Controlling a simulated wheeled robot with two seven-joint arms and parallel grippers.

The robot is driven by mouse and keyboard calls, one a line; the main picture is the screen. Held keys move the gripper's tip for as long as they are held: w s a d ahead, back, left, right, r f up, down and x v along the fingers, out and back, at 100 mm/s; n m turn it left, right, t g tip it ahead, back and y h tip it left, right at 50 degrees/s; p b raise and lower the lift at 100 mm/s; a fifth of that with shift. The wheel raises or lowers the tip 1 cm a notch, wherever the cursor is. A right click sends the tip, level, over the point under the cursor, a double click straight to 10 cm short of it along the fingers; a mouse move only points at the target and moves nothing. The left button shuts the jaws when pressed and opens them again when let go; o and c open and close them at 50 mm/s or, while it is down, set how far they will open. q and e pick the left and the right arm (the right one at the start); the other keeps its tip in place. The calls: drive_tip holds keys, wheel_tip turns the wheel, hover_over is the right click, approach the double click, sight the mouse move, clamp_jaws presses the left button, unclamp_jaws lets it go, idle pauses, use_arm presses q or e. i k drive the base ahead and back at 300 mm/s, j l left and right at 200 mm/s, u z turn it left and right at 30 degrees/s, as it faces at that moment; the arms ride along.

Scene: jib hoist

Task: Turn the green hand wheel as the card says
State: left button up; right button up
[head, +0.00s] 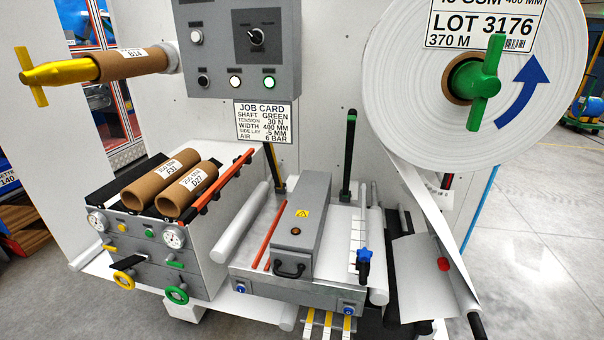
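The green hand wheel (177,294) sits low on the front of the grey cabinet at the lower left, below a green lever (174,264). A round gauge (174,237) is above that lever; its reading is too small to tell. The job card (264,122) hangs under the control box and reads shaft green, tension 30 N, width 400 mm, side lay -5 mm, air 6 bar. A yellow hand wheel (123,279) is left of the green one, with a second gauge (97,221) above it. Neither of my grippers shows.
Cardboard cores (186,191) lie on top of the cabinet. The control box (240,45) is above. A large white roll (410,75) with a green handle (486,80) hangs at the right. The grey machine bed (300,292) stands right of the cabinet. Floor in front is clear.

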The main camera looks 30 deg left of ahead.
sight(179, 293)
drive_tip(key=j+u, duration=0.1)
drive_tip(key=u, duration=2.05)
